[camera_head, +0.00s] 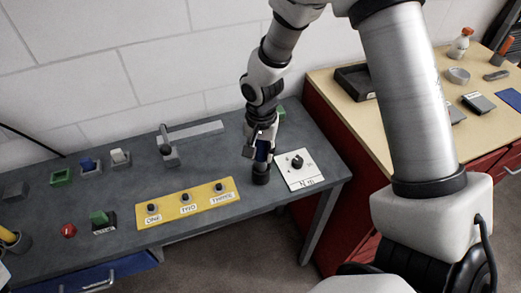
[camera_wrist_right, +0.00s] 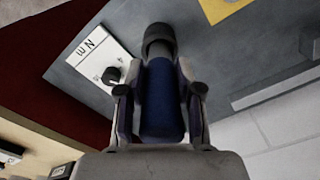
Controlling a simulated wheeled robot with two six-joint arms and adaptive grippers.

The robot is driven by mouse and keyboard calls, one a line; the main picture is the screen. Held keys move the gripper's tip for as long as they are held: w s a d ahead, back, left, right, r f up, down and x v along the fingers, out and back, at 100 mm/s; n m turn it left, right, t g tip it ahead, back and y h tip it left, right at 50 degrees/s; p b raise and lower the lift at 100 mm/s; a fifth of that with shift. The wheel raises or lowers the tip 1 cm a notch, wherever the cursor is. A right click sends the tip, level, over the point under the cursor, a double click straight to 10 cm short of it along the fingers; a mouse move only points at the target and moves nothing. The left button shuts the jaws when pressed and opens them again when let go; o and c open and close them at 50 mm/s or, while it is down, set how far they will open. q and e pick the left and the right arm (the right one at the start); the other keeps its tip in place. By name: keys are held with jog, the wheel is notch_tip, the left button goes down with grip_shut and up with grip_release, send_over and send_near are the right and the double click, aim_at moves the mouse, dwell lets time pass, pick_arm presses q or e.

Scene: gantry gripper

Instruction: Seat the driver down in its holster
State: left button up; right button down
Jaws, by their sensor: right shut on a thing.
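The driver has a blue body (camera_head: 262,150) and is held nearly upright near the right end of the grey bench. It also shows in the wrist view (camera_wrist_right: 161,105). My right gripper (camera_head: 258,143) is shut on it, with one finger on each side in the wrist view (camera_wrist_right: 160,92). A dark round cup (camera_head: 261,174), which looks like the holster, stands on the bench right under the driver. It also shows in the wrist view (camera_wrist_right: 159,40). The driver's lower end meets or enters the cup; how deep is hidden. My left gripper is not in view.
A white dial plate (camera_head: 299,170) lies just right of the cup. A yellow panel (camera_head: 188,204) with three knobs lies to the left. A grey lever fixture (camera_head: 170,152) stands behind. A wooden-topped red cabinet (camera_head: 335,110) adjoins on the right.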

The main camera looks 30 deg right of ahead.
aim_at(261, 161)
jog(key=shift+f+b, duration=1.55)
jog(key=shift+f, duration=0.5)
jog(key=c, duration=0.7)
grip_release()
notch_tip(261, 161, up, 12)
jog(key=shift+s+r, duration=0.1)
jog(key=shift+s, duration=0.05)
